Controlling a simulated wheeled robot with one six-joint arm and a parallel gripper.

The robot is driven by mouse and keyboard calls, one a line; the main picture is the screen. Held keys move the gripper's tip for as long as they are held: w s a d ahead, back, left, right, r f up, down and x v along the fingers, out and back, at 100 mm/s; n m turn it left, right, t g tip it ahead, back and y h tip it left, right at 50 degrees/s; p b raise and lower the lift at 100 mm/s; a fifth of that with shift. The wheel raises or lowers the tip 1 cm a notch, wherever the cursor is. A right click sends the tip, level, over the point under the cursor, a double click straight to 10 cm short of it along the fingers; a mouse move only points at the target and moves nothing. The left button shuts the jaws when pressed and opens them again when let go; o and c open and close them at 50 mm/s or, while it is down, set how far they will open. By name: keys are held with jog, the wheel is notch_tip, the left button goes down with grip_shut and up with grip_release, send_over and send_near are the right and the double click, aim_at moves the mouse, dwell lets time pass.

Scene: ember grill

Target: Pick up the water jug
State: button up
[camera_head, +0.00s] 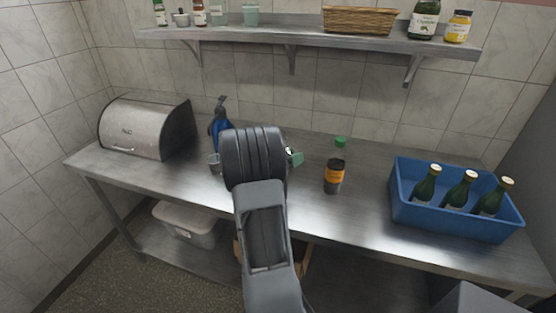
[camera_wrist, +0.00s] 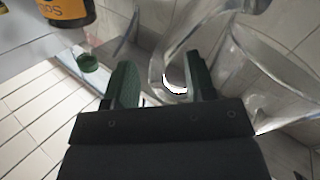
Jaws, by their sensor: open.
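The water jug (camera_wrist: 272,75) is clear glass and fills the right side of the wrist view. Its curved handle (camera_wrist: 182,50) shows in line with the gap between my fingers. My gripper (camera_wrist: 163,82) is open, with one dark green finger on each side of the handle's lower end in the picture. I cannot tell whether the fingers touch the glass. In the head view my arm hides most of the jug; a bit of clear glass (camera_head: 214,161) shows left of my wrist. One green fingertip of my gripper (camera_head: 296,157) shows to the right of it.
A dark sauce bottle (camera_head: 334,175) with a green cap stands right of my gripper. A blue spray bottle (camera_head: 220,117) stands behind left. A steel bread box (camera_head: 140,128) is far left, a blue crate (camera_head: 446,220) of green bottles right. A shelf (camera_head: 300,37) runs above.

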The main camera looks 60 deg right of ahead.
jog(key=shift+c, duration=0.5)
grip_shut()
dwell(0.8)
jog(key=shift+r, duration=0.15)
